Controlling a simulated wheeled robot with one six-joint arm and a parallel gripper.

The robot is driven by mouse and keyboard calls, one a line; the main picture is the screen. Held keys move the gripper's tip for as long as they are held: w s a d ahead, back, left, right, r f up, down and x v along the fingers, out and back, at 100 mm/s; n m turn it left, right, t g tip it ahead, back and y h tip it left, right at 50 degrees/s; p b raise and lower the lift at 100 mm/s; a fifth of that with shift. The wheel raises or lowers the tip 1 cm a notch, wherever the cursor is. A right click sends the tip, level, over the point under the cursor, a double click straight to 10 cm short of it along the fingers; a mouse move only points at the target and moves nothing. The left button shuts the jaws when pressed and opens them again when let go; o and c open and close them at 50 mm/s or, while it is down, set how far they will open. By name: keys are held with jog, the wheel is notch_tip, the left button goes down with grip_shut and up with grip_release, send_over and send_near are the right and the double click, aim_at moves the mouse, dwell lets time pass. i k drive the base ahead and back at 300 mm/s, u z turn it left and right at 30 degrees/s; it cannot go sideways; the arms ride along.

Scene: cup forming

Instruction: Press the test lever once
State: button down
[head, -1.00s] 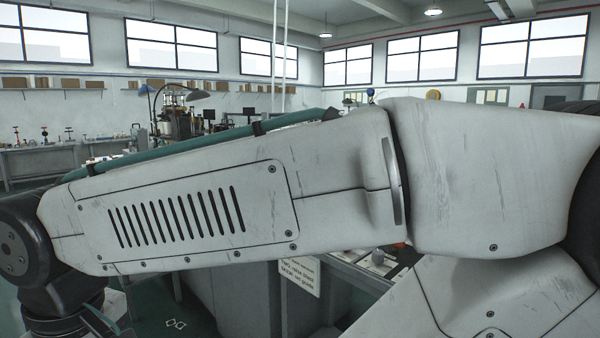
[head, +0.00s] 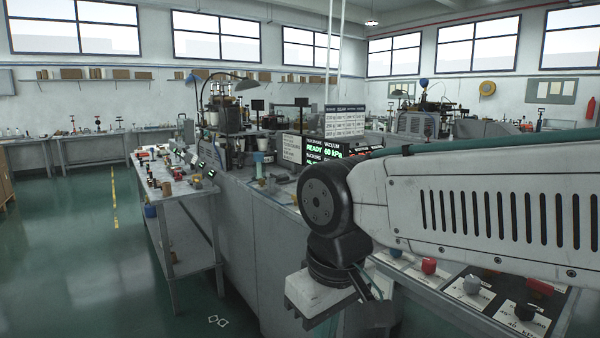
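I cannot single out the test lever. A control panel (head: 448,291) with labels and several knobs shows at the lower right, partly behind my arm. It carries a red knob (head: 429,265), a pale knob (head: 472,284) and a black knob (head: 525,311). A lit display (head: 325,149) beyond my wrist reads "READY 60 kPa" under "VACUUM". My arm crosses the right half of the view, and its wrist hangs down at the centre, left of the knobs. My gripper's fingers do not show.
A side table (head: 185,187) with small parts stands left of the grey machine bench (head: 247,215). A machine with a lamp (head: 226,110) stands at the back of the bench. The green floor (head: 85,240) at the left is clear.

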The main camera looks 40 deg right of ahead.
aim_at(279, 179)
jog(key=i, duration=2.5)
jog(key=z, duration=0.7)
